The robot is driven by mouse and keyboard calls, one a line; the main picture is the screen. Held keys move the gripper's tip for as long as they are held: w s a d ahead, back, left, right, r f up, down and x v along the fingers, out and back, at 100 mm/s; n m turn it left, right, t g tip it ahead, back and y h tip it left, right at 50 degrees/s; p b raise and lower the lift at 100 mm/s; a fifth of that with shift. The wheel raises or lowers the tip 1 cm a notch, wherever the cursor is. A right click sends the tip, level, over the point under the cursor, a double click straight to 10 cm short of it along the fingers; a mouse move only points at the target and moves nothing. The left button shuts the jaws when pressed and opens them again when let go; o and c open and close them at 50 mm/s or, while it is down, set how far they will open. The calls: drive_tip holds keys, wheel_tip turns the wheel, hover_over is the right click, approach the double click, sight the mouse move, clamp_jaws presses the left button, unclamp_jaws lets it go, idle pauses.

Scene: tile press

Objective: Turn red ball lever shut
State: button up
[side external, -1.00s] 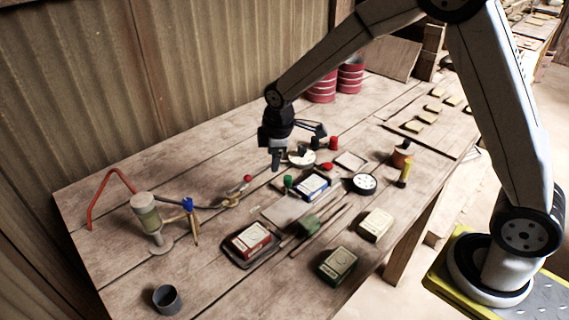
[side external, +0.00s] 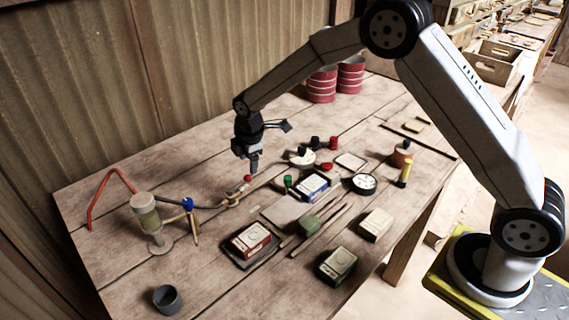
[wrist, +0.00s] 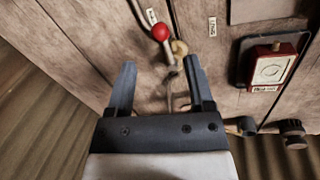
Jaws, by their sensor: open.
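The red ball (side external: 248,178) is the knob on the end of a short lever, which sits on a brass-coloured valve (side external: 232,199) on the table. In the wrist view the red ball (wrist: 160,32) shows beyond my fingertips, near the middle, with the brass valve (wrist: 179,47) just right of it. My gripper (side external: 252,166) points down just above the red ball in the side view. In the wrist view my gripper (wrist: 158,62) is open, with nothing between its fingers. I cannot tell the exact height gap to the ball.
A blue-handled valve (side external: 188,204) and a cylinder on a stand (side external: 147,221) are to the left. A green knob (side external: 288,181) and a blue-framed tile (side external: 314,187) are to the right.

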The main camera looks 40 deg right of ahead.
sight(247, 176)
drive_tip(key=shift+w+d+f, duration=0.1)
drive_tip(key=shift+w+f, duration=0.1)
drive_tip(key=shift+f, duration=0.85)
drive_tip(key=shift+w+f, duration=0.2)
drive_tip(key=shift+f, duration=0.8)
drive_tip(key=shift+w+d+f, duration=0.1)
drive_tip(key=shift+w+f, duration=0.1)
drive_tip(key=shift+f, duration=0.85)
clamp_jaws()
drive_tip(key=shift+a, duration=0.1)
